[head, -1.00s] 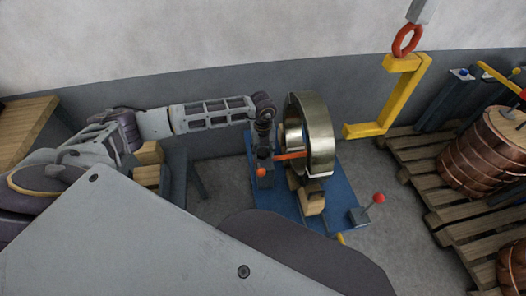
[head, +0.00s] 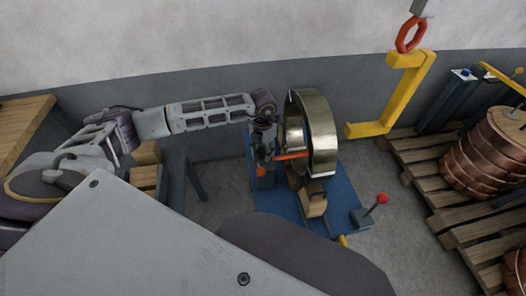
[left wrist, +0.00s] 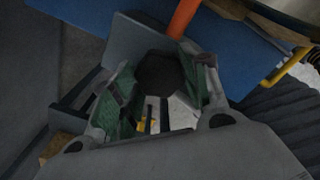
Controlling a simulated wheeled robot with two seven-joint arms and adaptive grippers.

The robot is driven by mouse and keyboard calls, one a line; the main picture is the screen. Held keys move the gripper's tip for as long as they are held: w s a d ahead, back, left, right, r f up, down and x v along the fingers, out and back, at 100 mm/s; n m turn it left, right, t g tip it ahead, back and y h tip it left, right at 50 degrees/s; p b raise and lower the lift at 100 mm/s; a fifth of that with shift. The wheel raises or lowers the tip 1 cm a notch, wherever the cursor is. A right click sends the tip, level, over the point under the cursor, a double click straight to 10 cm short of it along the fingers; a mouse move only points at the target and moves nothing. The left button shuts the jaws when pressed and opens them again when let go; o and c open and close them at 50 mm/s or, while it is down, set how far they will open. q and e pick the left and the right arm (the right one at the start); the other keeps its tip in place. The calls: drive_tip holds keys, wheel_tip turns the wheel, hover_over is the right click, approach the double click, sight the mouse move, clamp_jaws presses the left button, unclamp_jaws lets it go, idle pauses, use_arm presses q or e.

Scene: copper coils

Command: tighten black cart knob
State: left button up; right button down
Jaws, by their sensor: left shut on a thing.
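The black cart knob (left wrist: 158,72) is a dark, many-sided disc in the left wrist view. My left gripper (left wrist: 160,92), with green-padded fingers on either side of the knob, is shut on it. In the head view my left gripper (head: 262,150) points down over the left side of the blue cart (head: 340,190) and hides the knob. An orange bar (head: 292,156) runs from beside the gripper towards a metal ring; it also shows in the left wrist view (left wrist: 184,16). My right gripper is not in view.
The upright metal ring (head: 323,135) stands on wooden blocks (head: 312,203) close right of my gripper. A red-knobbed lever (head: 372,208) is at the cart's right. A yellow hook (head: 402,90) hangs behind. Copper coils (head: 488,155) sit on a pallet (head: 425,170) at right.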

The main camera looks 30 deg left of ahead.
use_arm(q)
drive_tip(key=shift+m, duration=0.7)
drive_tip(key=shift+m+b, duration=0.7)
drive_tip(key=shift+m, duration=0.5)
drive_tip(key=m+b, duration=0.3)
drive_tip(key=m, duration=0.4)
drive_tip(key=m+b, duration=0.3)
drive_tip(key=m, duration=0.4)
drive_tip(key=shift+m, duration=0.4)
drive_tip(key=shift+m+b, duration=0.55)
drive_tip(key=shift+m, duration=0.65)
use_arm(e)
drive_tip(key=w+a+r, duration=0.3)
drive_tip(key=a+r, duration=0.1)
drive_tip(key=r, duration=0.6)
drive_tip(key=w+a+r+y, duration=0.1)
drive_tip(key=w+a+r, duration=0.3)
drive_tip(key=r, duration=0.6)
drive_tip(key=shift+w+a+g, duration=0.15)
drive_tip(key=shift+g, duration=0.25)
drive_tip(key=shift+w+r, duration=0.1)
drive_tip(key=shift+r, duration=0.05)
use_arm(q)
drive_tip(key=o, duration=1)
